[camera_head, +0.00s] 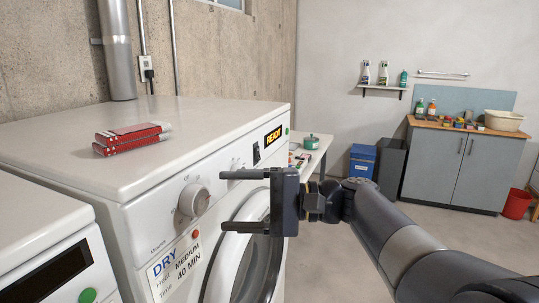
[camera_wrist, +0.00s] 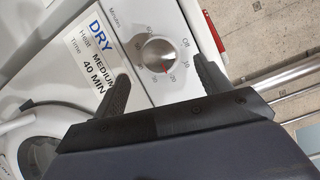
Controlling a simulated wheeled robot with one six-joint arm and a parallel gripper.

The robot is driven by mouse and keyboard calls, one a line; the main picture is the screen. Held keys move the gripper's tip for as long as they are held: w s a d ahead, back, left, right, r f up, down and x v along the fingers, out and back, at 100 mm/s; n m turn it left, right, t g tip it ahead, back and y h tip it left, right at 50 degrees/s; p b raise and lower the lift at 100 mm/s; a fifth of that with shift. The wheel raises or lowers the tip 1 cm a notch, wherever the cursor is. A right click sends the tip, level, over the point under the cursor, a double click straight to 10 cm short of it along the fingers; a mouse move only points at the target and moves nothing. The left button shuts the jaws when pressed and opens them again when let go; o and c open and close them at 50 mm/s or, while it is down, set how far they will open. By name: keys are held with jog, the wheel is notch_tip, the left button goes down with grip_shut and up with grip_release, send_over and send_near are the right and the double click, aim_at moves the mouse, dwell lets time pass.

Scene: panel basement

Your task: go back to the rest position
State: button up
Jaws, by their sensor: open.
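My gripper (camera_head: 245,203) is open and empty in the head view, in front of the dryer's front panel and apart from the dial. In the wrist view its two dark fingers (camera_wrist: 165,80) stand either side of the dial's picture. The white dryer (camera_head: 60,150) has a round silver dial (camera_head: 194,200), also seen in the wrist view (camera_wrist: 159,54). A label (camera_head: 176,268) reads DRY, heat medium, time 40 min. The round door (camera_head: 222,262) is partly hidden behind my gripper.
Another white machine (camera_head: 40,225) stands at the lower left. A table (camera_head: 312,150) with a pot, a blue bin (camera_head: 362,158), a grey cabinet (camera_head: 460,172) and a red bucket (camera_head: 517,204) stand farther back. Floor between is clear.

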aim_at(201, 200)
jog(key=d, duration=0.7)
jog(key=a+p, duration=0.1)
jog(key=a, duration=1)
jog(key=shift+a+r, duration=0.1)
jog(key=shift+a, duration=0.3)
jog(key=n+h, duration=0.1)
jog(key=n, duration=0.1)
jog(key=shift+d+r+n, duration=0.1)
jog(key=shift+d+n, duration=0.05)
jog(key=shift+n, duration=0.25)
jog(key=n, duration=0.1)
jog(key=n+t+h, duration=0.1)
jog(key=n, duration=0.1)
jog(key=n+h, duration=0.1)
jog(key=shift+s+r+n+t, duration=0.2)
jog(key=shift+r+n+t, duration=0.05)
jog(key=shift+n+t, duration=0.15)
jog(key=n, duration=0.1)
jog(key=n+t+h, duration=0.1)
jog(key=n, duration=0.1)
jog(key=shift+s+r+t+h, duration=0.15)
jog(key=shift+t+h, duration=0.15)
jog(key=n, duration=0.1)
jog(key=n+t+p, duration=0.1)
jog(key=shift+s+a+n+h, duration=0.2)
jog(key=shift+n+h, duration=0.1)
jog(key=shift+h, duration=0.1)
jog(key=shift+d+t, duration=0.1)
jog(key=shift+t, duration=0.4)
jog(key=shift+d, duration=0.25)
